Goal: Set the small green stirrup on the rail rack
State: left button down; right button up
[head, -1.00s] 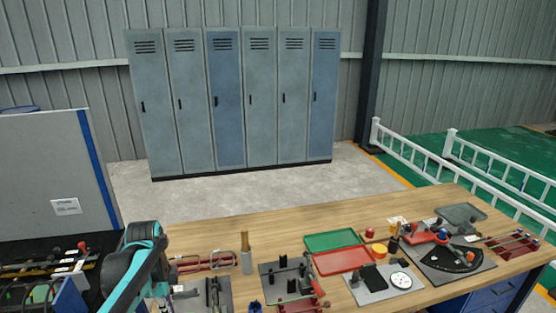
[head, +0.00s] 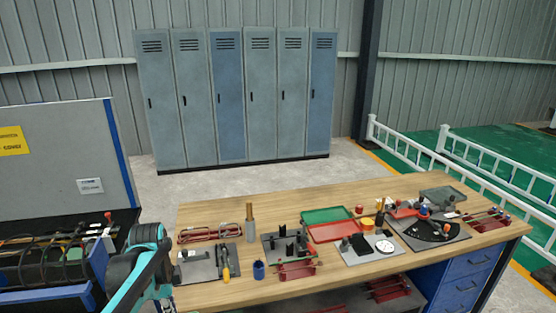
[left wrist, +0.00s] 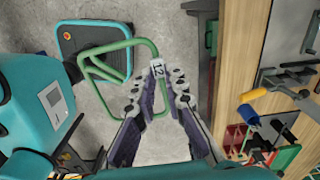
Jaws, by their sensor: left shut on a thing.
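In the left wrist view, my left gripper (left wrist: 158,88) is shut on the small green stirrup (left wrist: 117,46), a bent green bar loop with a white tag marked 12 at the jaws. The loop hangs out to the left over the floor, clear of the table. In the head view my left arm is at the bottom left; the jaws and the stirrup do not show there. I cannot tell which is the rail rack.
The wooden table (head: 330,198) also holds a green tray (head: 327,214), a red tray (head: 338,231), a blue cup (head: 258,270) and a yellow-handled tool (head: 226,271). A dark bench with cables (head: 60,250) stands at the left. The table's back strip is mostly clear.

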pick_arm(q)
jog(key=d+f+n+b, duration=0.2)
jog(key=d+f+n, duration=0.3)
jog(key=f+n, duration=0.2)
jog(key=d+f+n+b, duration=0.3)
jog(key=f+n, duration=0.4)
jog(key=f, duration=0.5)
jog(key=shift+d+f, duration=0.15)
jog(key=shift+d, duration=0.75)
pick_arm(e)
jog(key=f, duration=0.5)
jog(key=shift+w+f, duration=0.2)
jog(key=shift+w, duration=0.2)
jog(key=shift+c, duration=0.7)
